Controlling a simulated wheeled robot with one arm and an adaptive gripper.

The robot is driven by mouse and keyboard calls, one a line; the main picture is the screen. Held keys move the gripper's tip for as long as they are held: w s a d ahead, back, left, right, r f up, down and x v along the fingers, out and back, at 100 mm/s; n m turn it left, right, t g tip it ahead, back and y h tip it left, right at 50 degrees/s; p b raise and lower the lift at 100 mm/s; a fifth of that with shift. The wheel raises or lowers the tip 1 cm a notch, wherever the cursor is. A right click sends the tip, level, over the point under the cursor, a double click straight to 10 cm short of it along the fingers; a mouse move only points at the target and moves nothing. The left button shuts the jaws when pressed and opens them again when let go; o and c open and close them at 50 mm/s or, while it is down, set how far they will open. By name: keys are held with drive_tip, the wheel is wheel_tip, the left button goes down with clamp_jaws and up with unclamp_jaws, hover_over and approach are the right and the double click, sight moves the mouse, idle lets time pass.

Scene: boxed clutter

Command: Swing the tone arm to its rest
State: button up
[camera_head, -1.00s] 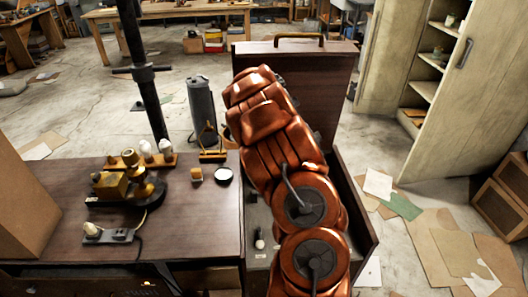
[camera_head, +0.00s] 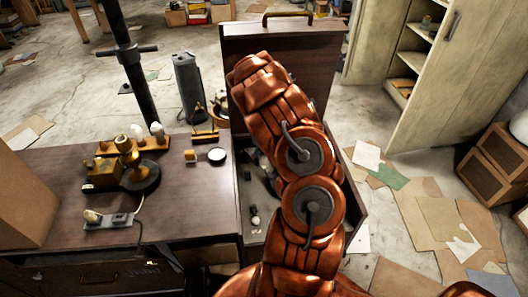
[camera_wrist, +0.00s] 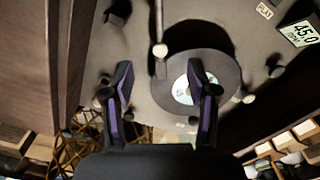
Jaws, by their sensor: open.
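The record player is an open dark wooden case with its lid (camera_head: 285,50) raised and a grey deck (camera_head: 250,183) inside, mostly hidden behind my arm in the head view. In the wrist view a black record (camera_wrist: 233,83) with a pale label lies on the grey deck. A thin pale rod with a round knob, seemingly the tone arm (camera_wrist: 160,50), comes down from the top edge beside the record's left side. My gripper (camera_wrist: 162,85) is open, its two dark fingers apart below the rod's end, with nothing visibly between them. The arm rest cannot be made out clearly.
A pale cabinet (camera_head: 425,90) stands at the right.

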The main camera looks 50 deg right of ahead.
sight(264, 167)
drive_tip(key=shift+s+f, duration=0.1)
drive_tip(key=shift+f, duration=0.75)
wheel_tip(264, 167, down, 5)
drive_tip(key=b, duration=0.4)
drive_tip(key=shift+f, duration=0.2)
clamp_jaws()
